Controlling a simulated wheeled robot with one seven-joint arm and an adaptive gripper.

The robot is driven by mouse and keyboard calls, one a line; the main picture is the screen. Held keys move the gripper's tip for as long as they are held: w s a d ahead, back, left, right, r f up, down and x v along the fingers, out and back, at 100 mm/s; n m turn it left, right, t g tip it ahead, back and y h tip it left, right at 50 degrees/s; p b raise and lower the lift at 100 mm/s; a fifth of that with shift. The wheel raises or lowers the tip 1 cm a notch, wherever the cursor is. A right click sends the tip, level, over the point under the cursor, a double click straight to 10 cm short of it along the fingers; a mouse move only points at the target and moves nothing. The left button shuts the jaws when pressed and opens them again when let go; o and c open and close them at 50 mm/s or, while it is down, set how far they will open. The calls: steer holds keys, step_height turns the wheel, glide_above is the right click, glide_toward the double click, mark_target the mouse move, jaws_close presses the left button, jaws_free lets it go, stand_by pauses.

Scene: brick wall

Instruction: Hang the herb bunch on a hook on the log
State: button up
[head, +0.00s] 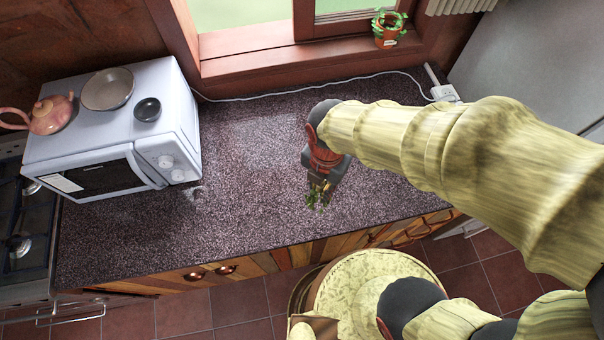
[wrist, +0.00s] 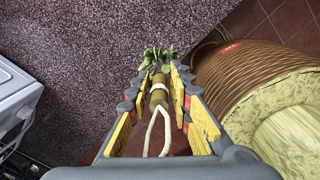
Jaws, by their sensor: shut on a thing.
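The herb bunch (head: 318,196) shows as a small tuft of green leaves at my fingertips in the head view. In the wrist view the herb bunch (wrist: 158,96) has brownish stems bound with a white band, leaves at the far end and a pale string loop toward the camera. My gripper (head: 320,186) is over the front part of the speckled counter (head: 250,160). In the wrist view my gripper (wrist: 156,76) has its yellow-padded fingers on both sides of the stems, shut on the bunch. The height above the counter is hard to tell. No log or hook can be made out.
A white microwave (head: 115,130) stands at the left, with a pink teapot (head: 48,115), a shallow bowl (head: 108,90) and a small dark bowl (head: 147,109) on top. A plant pot (head: 388,30) sits on the windowsill. A white cable (head: 300,88) runs along the back. The middle counter is clear.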

steer(key=w+a+f, duration=0.5)
steer(key=w+f, duration=0.4)
steer(key=f, duration=0.2)
steer(key=shift+w+a, duration=0.25)
steer(key=shift+f, duration=0.2)
steer(key=shift+f, duration=0.15)
steer(key=o, duration=0.9)
steer(key=r, duration=0.5)
steer(key=d+r, duration=0.1)
steer(key=r, duration=0.2)
